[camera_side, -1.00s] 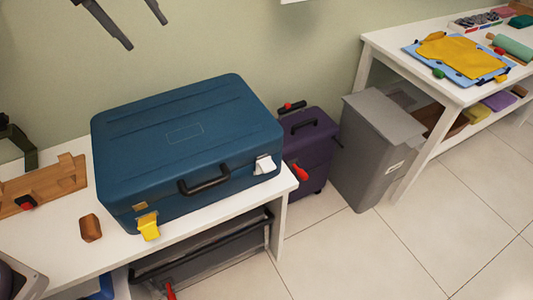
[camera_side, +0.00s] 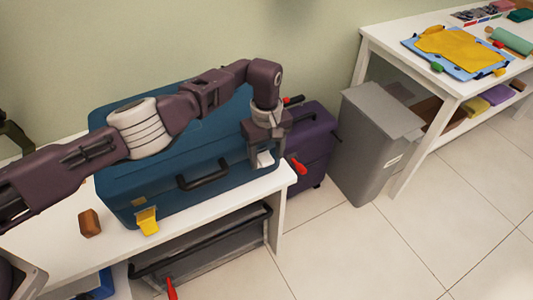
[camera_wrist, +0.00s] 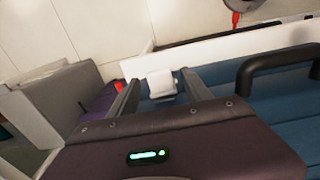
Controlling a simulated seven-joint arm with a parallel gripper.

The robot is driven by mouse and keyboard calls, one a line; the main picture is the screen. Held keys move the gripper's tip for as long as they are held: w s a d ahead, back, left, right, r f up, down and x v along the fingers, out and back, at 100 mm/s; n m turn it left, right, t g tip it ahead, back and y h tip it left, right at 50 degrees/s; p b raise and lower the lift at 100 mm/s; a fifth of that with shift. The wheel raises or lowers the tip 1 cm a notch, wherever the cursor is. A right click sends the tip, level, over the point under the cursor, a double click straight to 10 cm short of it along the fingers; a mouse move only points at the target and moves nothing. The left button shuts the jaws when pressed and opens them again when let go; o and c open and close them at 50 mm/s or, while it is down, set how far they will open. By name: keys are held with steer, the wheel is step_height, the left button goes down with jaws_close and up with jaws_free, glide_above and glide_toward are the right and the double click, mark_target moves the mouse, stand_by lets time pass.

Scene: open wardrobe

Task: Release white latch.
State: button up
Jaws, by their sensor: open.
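The blue suitcase (camera_side: 150,180) lies shut on the white bench, with a black handle (camera_side: 203,175) on its front. The white latch (camera_side: 265,158) is at the right end of its front, partly hidden by my gripper (camera_side: 263,148) in the side view. In the wrist view the white latch (camera_wrist: 161,83) shows between the two fingers of my gripper, which are open and apart on either side of it. I cannot tell whether a finger touches it. The yellow latch (camera_side: 147,221) hangs at the left end of the front.
A purple case (camera_side: 310,150) with red parts stands right of the bench, beside a grey bin (camera_side: 370,140). A brown block (camera_side: 89,222) lies on the bench at left. A white table (camera_side: 450,75) with cloths is at right.

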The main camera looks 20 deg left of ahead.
steer(key=shift+c, duration=0.5)
jaws_close()
steer(key=shift+s+d+f+t+y, duration=0.5)
steer(key=shift+s+d+t+y, duration=0.2)
steer(key=shift+t+y, duration=0.4)
steer(key=shift+s+d+f+t+y, duration=0.2)
steer(key=shift+f+t+y, duration=0.15)
steer(key=shift+t+y, duration=0.2)
steer(key=shift+s+d+f+t+y, duration=0.25)
steer(key=shift+f+t+y, duration=0.15)
steer(key=shift+t+y, duration=0.2)
steer(key=shift+s+d+f+t+y, duration=0.2)
steer(key=shift+f+t+y, duration=0.15)
steer(key=shift+t+y, duration=0.2)
steer(key=shift+f, duration=0.1)
steer(key=shift+o, duration=0.5)
jaws_free()
